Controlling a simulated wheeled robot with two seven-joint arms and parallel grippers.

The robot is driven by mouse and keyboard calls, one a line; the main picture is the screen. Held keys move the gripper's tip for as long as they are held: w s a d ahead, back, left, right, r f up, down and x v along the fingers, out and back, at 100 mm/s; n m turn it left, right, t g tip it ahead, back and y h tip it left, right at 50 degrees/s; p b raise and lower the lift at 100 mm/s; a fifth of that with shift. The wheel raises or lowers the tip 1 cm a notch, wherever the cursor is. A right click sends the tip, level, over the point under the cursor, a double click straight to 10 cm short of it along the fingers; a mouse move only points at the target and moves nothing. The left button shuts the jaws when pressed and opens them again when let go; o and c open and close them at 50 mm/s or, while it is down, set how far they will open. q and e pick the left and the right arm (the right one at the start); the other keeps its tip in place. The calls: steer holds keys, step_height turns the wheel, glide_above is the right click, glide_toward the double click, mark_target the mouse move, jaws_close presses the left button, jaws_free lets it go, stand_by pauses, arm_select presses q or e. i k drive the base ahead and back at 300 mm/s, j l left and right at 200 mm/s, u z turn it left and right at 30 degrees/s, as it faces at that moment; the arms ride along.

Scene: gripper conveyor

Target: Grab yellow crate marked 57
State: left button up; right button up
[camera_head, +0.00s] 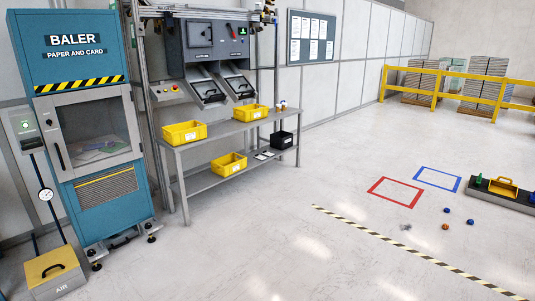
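Several yellow crates with white labels stand on a grey two-level bench against the wall. One yellow crate (184,133) is on the top at the left, and another (250,113) is on the top further right. A third yellow crate (229,164) is on the lower shelf. The numbers on their labels are too small to read, so I cannot tell which is 57. Neither of my grippers is in view.
A black crate (281,140) sits on the lower shelf. A blue baler (85,130) stands left of the bench (215,127), with a yellow-topped AIR box (54,270) in front. Small loose objects lie near the red floor square (395,192). Floor before the bench is clear.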

mark_target(178, 135)
steer(key=i+l, duration=0.1)
steer(key=i, duration=2.35)
steer(key=i+u, duration=0.2)
steer(key=i, duration=0.3)
steer(key=i+l+u, duration=0.2)
steer(key=i, duration=0.25)
steer(key=i+l+u, duration=0.25)
steer(key=i, duration=0.25)
steer(key=j, duration=0.1)
